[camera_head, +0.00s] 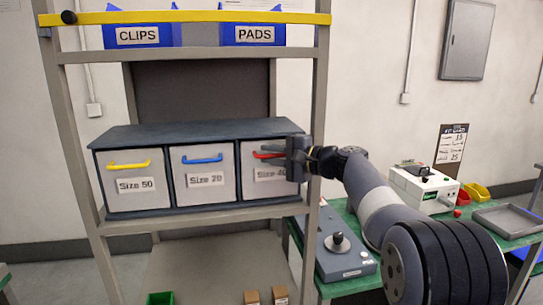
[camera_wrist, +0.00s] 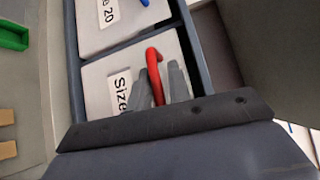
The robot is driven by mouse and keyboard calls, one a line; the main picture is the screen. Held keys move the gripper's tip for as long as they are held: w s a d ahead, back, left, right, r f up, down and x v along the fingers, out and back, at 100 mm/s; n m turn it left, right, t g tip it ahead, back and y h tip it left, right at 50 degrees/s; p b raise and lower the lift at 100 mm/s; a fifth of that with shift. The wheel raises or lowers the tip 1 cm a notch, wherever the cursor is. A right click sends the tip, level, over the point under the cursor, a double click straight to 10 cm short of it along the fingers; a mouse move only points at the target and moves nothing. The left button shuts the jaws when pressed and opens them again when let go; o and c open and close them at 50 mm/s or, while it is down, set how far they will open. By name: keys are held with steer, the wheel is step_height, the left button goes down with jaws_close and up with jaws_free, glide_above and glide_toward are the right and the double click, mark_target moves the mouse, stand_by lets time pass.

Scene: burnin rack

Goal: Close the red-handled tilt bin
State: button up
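The red-handled bin (camera_head: 250,184), with a partly covered "Size" label, is the rightmost of three bins in a dark cabinet on the rack. Its front looks about level with the bin beside it; a slight tilt cannot be ruled out. My gripper (camera_head: 287,154) is at the right part of this bin's front and hides part of it. In the wrist view, the red handle (camera_wrist: 153,66) runs between the two grey fingers of my gripper (camera_wrist: 161,76). The fingers are close on either side of the handle; whether they press on it I cannot tell.
The Size 50 bin with a yellow handle (camera_head: 128,166) and the Size 20 bin with a blue handle (camera_head: 203,160) sit to the left, looking shut. A rack upright (camera_head: 317,100) stands close by my wrist. A green bench (camera_head: 345,288) with devices is at right.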

steer(key=shift+d, duration=0.1)
steer(key=shift+s+d+f, duration=0.1)
steer(key=shift+s+d, duration=0.05)
steer(key=shift+d, duration=0.1)
steer(key=b+v, duration=0.3)
steer(key=v, duration=0.7)
steer(key=p+x, duration=0.2)
steer(key=x, duration=0.7)
steer(key=shift+a+p, duration=0.3)
steer(key=shift+p, duration=0.1)
steer(key=shift+w+a, duration=0.4)
steer(key=shift+a, duration=0.15)
steer(key=shift+f, duration=0.1)
steer(key=shift+s, duration=0.15)
